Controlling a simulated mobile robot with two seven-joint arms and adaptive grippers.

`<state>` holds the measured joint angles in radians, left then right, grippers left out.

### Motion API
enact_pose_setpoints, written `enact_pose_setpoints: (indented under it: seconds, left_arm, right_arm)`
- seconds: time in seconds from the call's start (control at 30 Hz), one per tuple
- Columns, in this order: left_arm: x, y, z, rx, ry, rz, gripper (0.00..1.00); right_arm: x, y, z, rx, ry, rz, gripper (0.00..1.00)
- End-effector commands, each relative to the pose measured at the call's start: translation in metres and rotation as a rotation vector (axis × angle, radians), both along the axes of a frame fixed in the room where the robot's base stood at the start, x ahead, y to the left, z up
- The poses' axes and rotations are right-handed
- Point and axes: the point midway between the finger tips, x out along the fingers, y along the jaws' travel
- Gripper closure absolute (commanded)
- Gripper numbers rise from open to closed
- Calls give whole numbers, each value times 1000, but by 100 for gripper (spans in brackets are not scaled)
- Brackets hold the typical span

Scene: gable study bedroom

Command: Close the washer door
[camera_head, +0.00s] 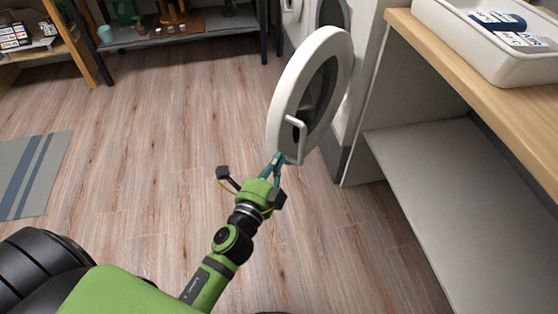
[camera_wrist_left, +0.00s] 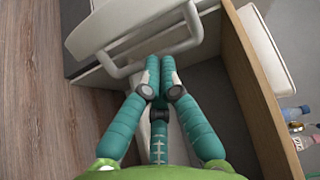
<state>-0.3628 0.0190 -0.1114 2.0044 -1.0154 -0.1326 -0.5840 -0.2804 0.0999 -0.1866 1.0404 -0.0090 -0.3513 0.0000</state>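The washer door (camera_head: 290,85) is a round white ring with a dark glass middle. It stands open, swung out from the white washer front (camera_head: 366,75). A pale bar handle (camera_head: 297,138) is on its lower face; the door (camera_wrist_left: 120,25) and handle (camera_wrist_left: 150,62) fill the top of the left wrist view. My left gripper (camera_head: 277,160) is at the door's lower edge, beside the handle. In the wrist view its teal fingers (camera_wrist_left: 160,68) are together at the tips, just below the handle bar, with nothing seen between them. I cannot tell if they touch it. My right gripper is not in view.
A wooden-topped counter (camera_head: 470,75) with a grey lower shelf (camera_head: 450,185) stands close on the right. A white tray (camera_head: 460,45) sits on it. Bottles (camera_wrist_left: 295,112) show in the wrist view. The wood floor left of the door is clear up to a striped rug (camera_head: 35,175).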

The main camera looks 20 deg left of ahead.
Motion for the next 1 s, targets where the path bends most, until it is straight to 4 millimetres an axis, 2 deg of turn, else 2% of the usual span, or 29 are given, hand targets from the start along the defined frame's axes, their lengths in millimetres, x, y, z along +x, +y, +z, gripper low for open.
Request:
enact_pose_setpoints:
  seconds: [0.03, 0.2, 0.4, 0.57, 1.0]
  left_arm:
    - [11, 0, 2, 1, -4, -2, 100]
    - [42, 0, 2, 1, -3, -1, 100]
    - [65, -1, 1, -3, -3, -3, 100]
    - [72, -1, 1, -3, -2, -3, 100]
    - [72, 2, 1, 0, -2, -11, 100]
  right_arm:
    - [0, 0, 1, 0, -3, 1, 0]
    - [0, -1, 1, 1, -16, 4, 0]
    - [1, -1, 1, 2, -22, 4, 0]
    - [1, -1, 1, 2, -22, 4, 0]
    - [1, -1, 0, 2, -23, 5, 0]
